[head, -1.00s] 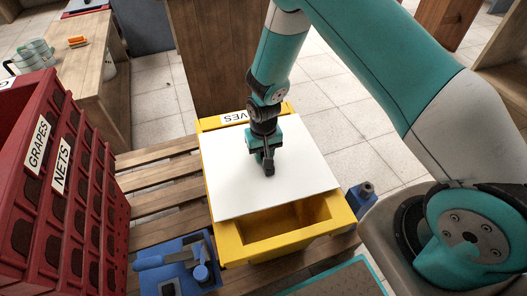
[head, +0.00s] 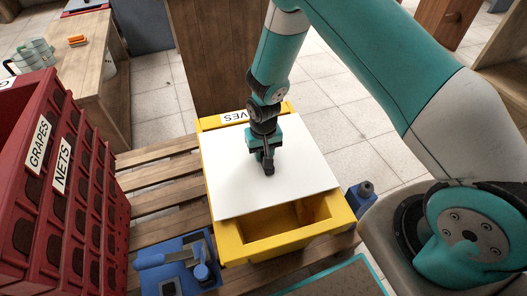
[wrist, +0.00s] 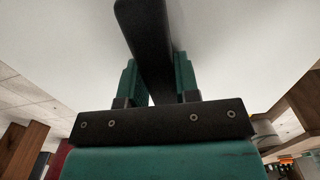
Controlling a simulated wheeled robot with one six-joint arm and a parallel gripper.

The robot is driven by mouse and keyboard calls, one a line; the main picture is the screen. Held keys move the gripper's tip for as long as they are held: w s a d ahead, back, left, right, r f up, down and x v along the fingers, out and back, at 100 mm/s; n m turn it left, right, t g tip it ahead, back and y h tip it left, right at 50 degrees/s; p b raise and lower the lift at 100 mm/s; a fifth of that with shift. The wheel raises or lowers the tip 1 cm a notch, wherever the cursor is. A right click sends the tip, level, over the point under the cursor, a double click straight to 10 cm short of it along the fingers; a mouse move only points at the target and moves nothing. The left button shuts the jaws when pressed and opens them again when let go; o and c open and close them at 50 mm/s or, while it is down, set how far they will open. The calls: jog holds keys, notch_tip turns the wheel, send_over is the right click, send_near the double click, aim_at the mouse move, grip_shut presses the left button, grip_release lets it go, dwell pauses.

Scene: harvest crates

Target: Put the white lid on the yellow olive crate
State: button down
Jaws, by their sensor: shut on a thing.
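The white lid (head: 228,177) is a flat panel over the back and middle of the yellow olive crate (head: 232,246). The crate's front part shows open below the lid's near edge, and a label ending in "VES" shows at its back rim. My gripper (head: 268,168) points down at the middle of the lid, shut on its dark handle. In the wrist view the two green fingers (wrist: 158,82) close on the dark handle bar (wrist: 148,35), with the white lid (wrist: 235,45) filling the picture behind. I cannot tell whether the lid touches the crate rim.
A red crate stack (head: 60,190) marked GRAPES and NETS stands at the left. Blue parts (head: 180,268) sit by the crate's front left corner, and another (head: 361,195) at its right. A wooden pallet (head: 160,180) lies underneath. A bench (head: 85,50) stands back left.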

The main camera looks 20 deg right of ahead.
jog(key=shift+f+b, duration=0.45)
jog(key=shift+f, duration=0.35)
jog(key=c, duration=0.8)
grip_release()
jog(key=shift+r, duration=0.1)
notch_tip(320, 180, up, 16)
jog(key=p, duration=0.4)
jog(key=s+a+r+n+y, duration=0.1)
jog(key=s+a+r+n, duration=0.1)
jog(key=s+r, duration=0.35)
jog(key=s+a+r+n+y, duration=0.1)
jog(key=s+r, duration=0.1)
jog(key=r, duration=0.7)
jog(key=s+a+r+n+y, duration=0.1)
jog(key=s+r+n, duration=0.2)
jog(key=s+r, duration=0.35)
jog(key=s+r+n+y, duration=0.1)
jog(key=s+r+n, duration=0.15)
jog(key=s, duration=0.75)
jog(key=shift+m, duration=0.25)
jog(key=r+p, duration=2.1)
jog(key=shift+w+a+r, duration=0.1)
jog(key=shift+a+r, duration=0.05)
jog(key=shift+a, duration=0.05)
